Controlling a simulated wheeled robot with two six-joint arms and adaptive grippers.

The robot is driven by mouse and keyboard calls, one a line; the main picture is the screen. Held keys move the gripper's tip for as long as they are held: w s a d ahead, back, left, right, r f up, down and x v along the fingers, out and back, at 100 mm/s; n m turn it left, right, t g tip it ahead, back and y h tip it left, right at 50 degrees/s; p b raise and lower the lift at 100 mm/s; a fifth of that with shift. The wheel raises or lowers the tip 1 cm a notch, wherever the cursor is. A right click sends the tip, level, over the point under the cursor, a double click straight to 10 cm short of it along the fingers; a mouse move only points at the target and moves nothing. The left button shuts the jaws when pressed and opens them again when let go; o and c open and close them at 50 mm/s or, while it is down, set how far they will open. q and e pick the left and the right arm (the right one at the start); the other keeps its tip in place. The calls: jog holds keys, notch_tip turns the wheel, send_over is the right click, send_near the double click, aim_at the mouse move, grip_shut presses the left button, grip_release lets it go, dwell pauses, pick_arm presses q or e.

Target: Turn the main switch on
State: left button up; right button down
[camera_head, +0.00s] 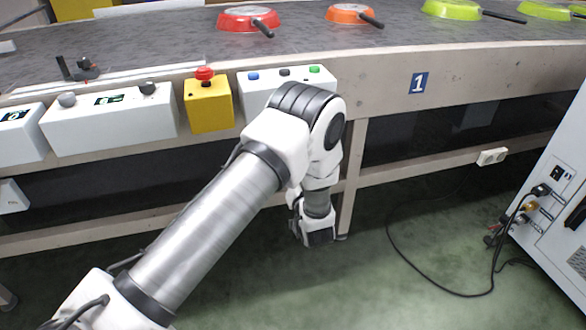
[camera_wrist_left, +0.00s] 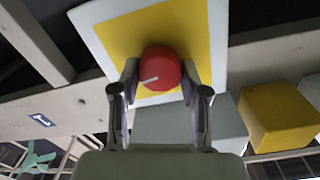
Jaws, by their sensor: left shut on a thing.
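The main switch is a red round knob (camera_wrist_left: 160,62) on a yellow plate (camera_wrist_left: 112,42) with a white border, seen in the left wrist view. A short white mark on the knob lies nearly level, slightly tilted. My left gripper (camera_wrist_left: 160,76) has one finger on each side of the knob and is shut on it. In the head view my left arm reaches down in front of the conveyor, with its wrist low beside a table leg. The switch and the fingertips are hidden there. My right gripper is in neither view.
A yellow box with a red button (camera_head: 205,73) and white control boxes (camera_head: 110,123) line the conveyor's front edge (camera_head: 450,75). Red (camera_head: 249,18), orange (camera_head: 350,13) and green pans lie on the belt. A white cabinet (camera_head: 560,200) with cables stands right.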

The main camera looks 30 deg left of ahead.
pick_arm(q)
jog(key=o, duration=1.1)
jog(key=shift+o, duration=0.2)
jog(key=shift+s+d, duration=0.1)
jog(key=v, duration=1.1)
jog(key=shift+s+d, duration=0.25)
jog(key=shift+s, duration=0.05)
